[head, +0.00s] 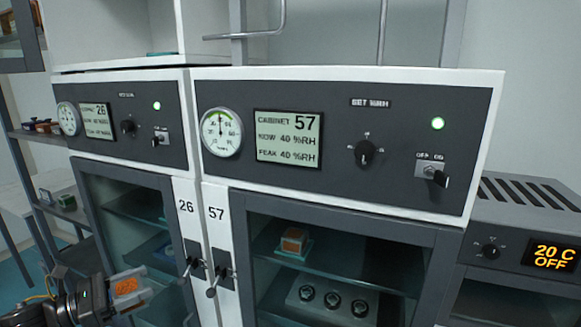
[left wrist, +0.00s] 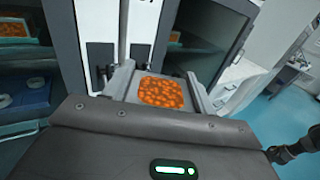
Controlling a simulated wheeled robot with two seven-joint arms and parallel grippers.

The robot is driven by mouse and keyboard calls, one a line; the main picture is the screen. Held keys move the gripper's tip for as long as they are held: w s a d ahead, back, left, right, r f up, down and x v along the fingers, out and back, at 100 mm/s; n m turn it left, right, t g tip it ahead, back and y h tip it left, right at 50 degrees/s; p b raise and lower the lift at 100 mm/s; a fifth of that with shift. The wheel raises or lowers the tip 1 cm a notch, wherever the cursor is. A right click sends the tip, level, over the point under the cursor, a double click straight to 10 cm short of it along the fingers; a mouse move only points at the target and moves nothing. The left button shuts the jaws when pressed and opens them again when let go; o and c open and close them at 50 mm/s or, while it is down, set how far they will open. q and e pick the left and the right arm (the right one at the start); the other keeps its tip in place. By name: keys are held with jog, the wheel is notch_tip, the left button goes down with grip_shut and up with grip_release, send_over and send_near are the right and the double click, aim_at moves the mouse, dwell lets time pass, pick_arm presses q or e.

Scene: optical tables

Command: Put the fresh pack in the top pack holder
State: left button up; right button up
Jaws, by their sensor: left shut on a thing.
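My left gripper (head: 128,288) is at the lower left of the head view, in front of cabinet 26. It is shut on a small pack with an orange bead-filled face (head: 126,286). In the left wrist view, the pack (left wrist: 162,92) sits flat between the two grey fingers (left wrist: 160,94). I cannot tell which holder is the top pack holder. My right gripper is not in view.
Cabinet 57 (head: 345,140) and cabinet 26 (head: 125,130) stand side by side, with door handles (head: 217,280) between them. Both glass doors look shut. A unit reading 20 C OFF (head: 550,257) is at the right.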

pick_arm(q)
jog(key=s+d+f+n+t+y, duration=0.1)
jog(key=s+d+f+n+y, duration=0.1)
jog(key=d, duration=0.5)
jog(key=s+d+f+n+t+y, duration=0.1)
jog(key=s+d+f+t+y, duration=0.1)
jog(key=d+f, duration=0.3)
jog(key=s+d, duration=0.1)
jog(key=d, duration=0.1)
jog(key=shift+s+d+n+t+y, duration=0.3)
jog(key=shift+s+d+n+y, duration=0.1)
jog(key=shift+f, duration=0.1)
